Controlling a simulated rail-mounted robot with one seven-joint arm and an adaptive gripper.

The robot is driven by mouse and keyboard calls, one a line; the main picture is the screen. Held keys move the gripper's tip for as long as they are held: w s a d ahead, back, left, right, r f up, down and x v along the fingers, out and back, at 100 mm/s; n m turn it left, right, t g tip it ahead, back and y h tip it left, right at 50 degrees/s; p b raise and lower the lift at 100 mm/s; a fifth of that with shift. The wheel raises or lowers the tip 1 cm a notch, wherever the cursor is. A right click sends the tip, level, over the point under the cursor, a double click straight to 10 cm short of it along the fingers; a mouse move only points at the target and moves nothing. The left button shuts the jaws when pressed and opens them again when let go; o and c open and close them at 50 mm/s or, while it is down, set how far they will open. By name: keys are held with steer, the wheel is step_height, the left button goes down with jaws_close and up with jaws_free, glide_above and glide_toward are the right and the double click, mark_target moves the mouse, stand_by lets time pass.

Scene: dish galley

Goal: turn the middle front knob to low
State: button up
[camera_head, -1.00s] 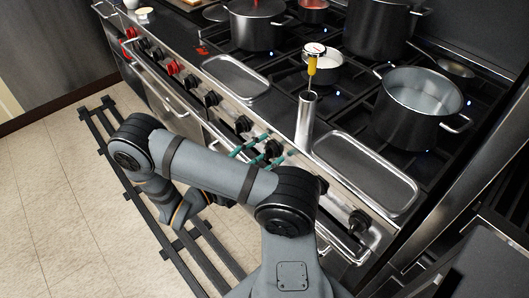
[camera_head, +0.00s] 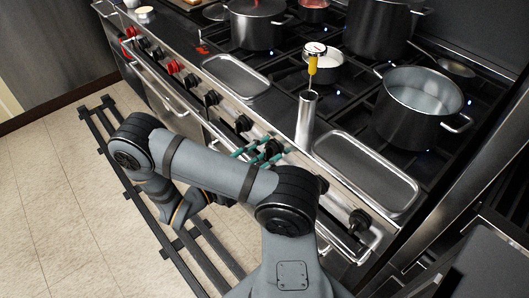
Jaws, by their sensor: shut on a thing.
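A row of knobs runs along the stove's front panel. My gripper (camera_head: 272,149) has teal fingers and is at one black knob (camera_head: 272,146) in that row, below the tall metal cylinder. The fingers lie on both sides of this knob and are shut on it. My forearm hides part of the gripper and the panel below. The knob's pointer and any low mark are too small to read. Other black knobs (camera_head: 243,123) and (camera_head: 212,98) sit to the left along the panel, and one black knob (camera_head: 359,221) is at the right.
A tall metal cylinder (camera_head: 306,120) holds a yellow-handled tool, close behind the gripped knob. Metal trays (camera_head: 366,170) and (camera_head: 236,76) lie on the stove's front ledge. Pots (camera_head: 417,108) stand on the burners. A rail (camera_head: 215,250) runs along the floor.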

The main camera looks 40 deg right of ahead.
steer(key=shift+s+r+p, duration=0.15)
steer(key=shift+r+p, duration=0.15)
steer(key=shift+r, duration=0.05)
steer(key=shift+r+n+p, duration=0.1)
steer(key=shift+n+p, duration=0.75)
steer(key=shift+n, duration=0.15)
steer(key=shift+n+p, duration=1.05)
steer(key=shift+n, duration=1.05)
steer(key=shift+f, duration=0.2)
steer(key=o, duration=1)
steer(key=shift+o, duration=0.4)
steer(key=shift+f, duration=0.1)
steer(key=shift+w, duration=0.2)
